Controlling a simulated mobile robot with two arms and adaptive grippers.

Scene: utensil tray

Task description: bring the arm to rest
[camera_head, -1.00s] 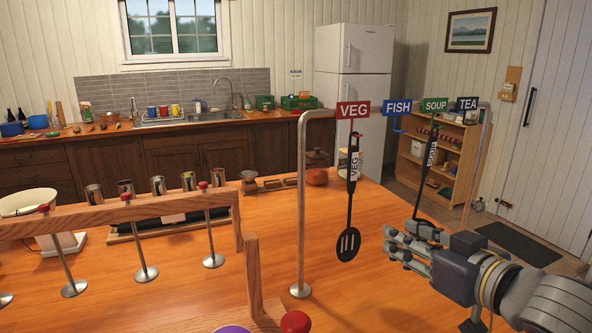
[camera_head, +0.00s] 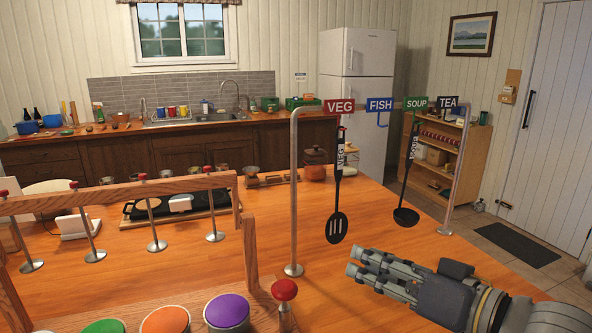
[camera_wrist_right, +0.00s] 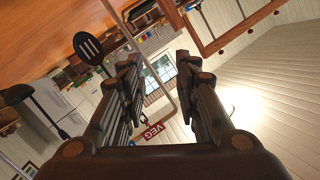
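My right gripper (camera_head: 354,262) is at the right front of the head view, low over the wooden table (camera_head: 330,290). Its two fingers stand apart with nothing between them, as the right wrist view shows (camera_wrist_right: 158,60). A black ladle labelled SOUP (camera_head: 405,214) hangs under the green SOUP sign (camera_head: 416,103), behind the gripper and apart from it. A black slotted turner labelled VEG (camera_head: 337,226) hangs under the red VEG sign (camera_head: 338,106); it also shows in the right wrist view (camera_wrist_right: 89,48). My left gripper is not in view.
The metal rail's left post (camera_head: 294,200) stands left of the turner. The blue FISH sign (camera_head: 380,105) and the TEA sign (camera_head: 447,103) have no utensil below. A wooden rack (camera_head: 120,191) and colored round lids (camera_head: 165,320) are at left.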

